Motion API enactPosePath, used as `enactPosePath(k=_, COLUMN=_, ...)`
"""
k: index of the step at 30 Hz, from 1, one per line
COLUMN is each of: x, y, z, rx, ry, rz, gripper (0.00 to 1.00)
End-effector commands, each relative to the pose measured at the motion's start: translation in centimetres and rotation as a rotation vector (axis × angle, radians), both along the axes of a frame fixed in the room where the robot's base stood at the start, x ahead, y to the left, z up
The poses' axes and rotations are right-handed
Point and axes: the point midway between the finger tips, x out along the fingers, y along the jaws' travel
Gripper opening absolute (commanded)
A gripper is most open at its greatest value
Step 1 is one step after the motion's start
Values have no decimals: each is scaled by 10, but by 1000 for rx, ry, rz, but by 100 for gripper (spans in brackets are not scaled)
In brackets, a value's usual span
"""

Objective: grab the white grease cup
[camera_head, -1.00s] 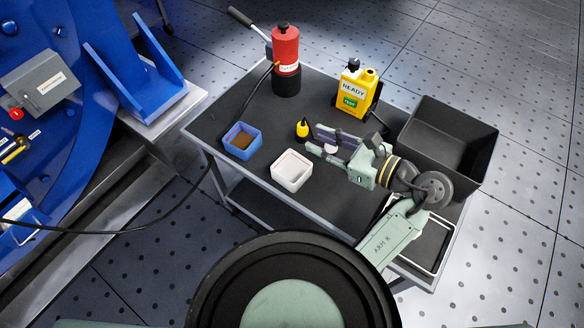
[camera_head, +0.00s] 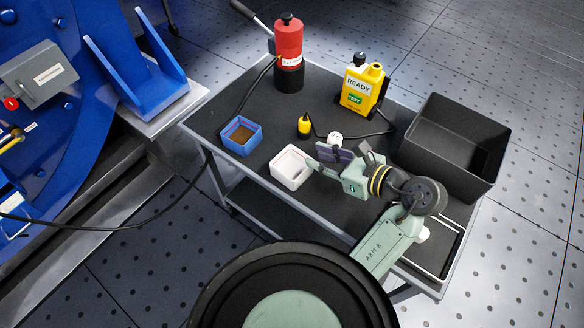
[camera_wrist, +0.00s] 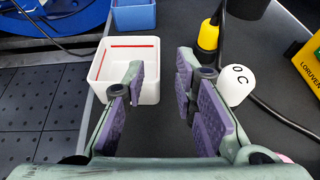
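The white grease cup (camera_head: 289,170) is an open square box on the cart top, with a red line on its inner wall. In the wrist view the cup (camera_wrist: 149,91) is ahead and to the left, partly hidden by my left finger. My gripper (camera_head: 327,160) is just right of the cup in the head view. In the wrist view my gripper (camera_wrist: 160,82) is open, with purple pads apart and nothing between them. Whether the left finger touches the cup, I cannot tell.
A blue square cup (camera_head: 241,137) stands beyond the white one. A white round item with dark marks (camera_wrist: 238,84) is close to my right finger. A yellow-and-black item (camera_head: 304,126), red cylinder (camera_head: 288,48), yellow READY unit (camera_head: 357,88) and black bin (camera_head: 452,146) share the cart.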

Motion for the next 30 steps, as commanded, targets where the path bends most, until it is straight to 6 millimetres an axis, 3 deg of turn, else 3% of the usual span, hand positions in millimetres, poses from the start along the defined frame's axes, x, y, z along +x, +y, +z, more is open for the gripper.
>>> enactPosePath(k=7, x=20, y=27, z=-14, rx=1, ry=3, rz=3, gripper=26)
enactPosePath(k=17, x=26, y=33, z=-18, rx=0, ry=1, rz=2, gripper=26)
enactPosePath(k=30, x=26, y=32, z=-18, rx=0, ry=0, rz=1, gripper=0)
